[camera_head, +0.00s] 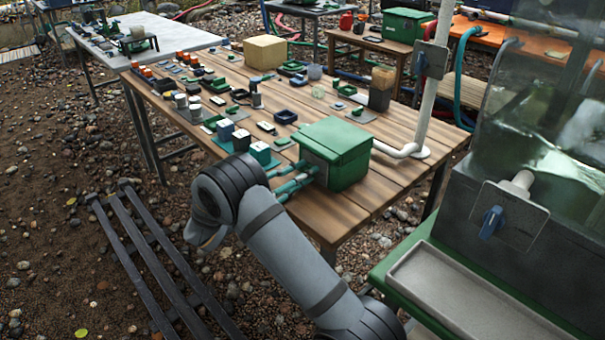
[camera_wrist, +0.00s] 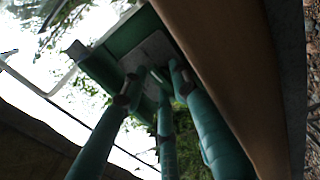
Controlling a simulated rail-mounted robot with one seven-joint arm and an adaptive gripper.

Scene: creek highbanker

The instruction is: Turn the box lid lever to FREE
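The green box (camera_head: 335,152) with a closed lid stands on the near right part of the wooden table. A grey plate on its side shows in the wrist view (camera_wrist: 153,50). My gripper (camera_head: 308,171) has several teal fingers and reaches up to that side of the box. In the wrist view the fingertips (camera_wrist: 155,75) are right in front of the plate, some gap between them. I cannot make out the lid lever or its marking, as the fingers cover much of the plate. I cannot tell whether the fingers touch it.
The wooden table (camera_head: 375,205) holds many small parts, a tan block (camera_head: 265,52) and teal-and-grey blocks (camera_head: 241,140) close left of my gripper. A white pipe (camera_head: 427,100) rises behind the box. A blue handle (camera_head: 491,222) on a tank plate is at right.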

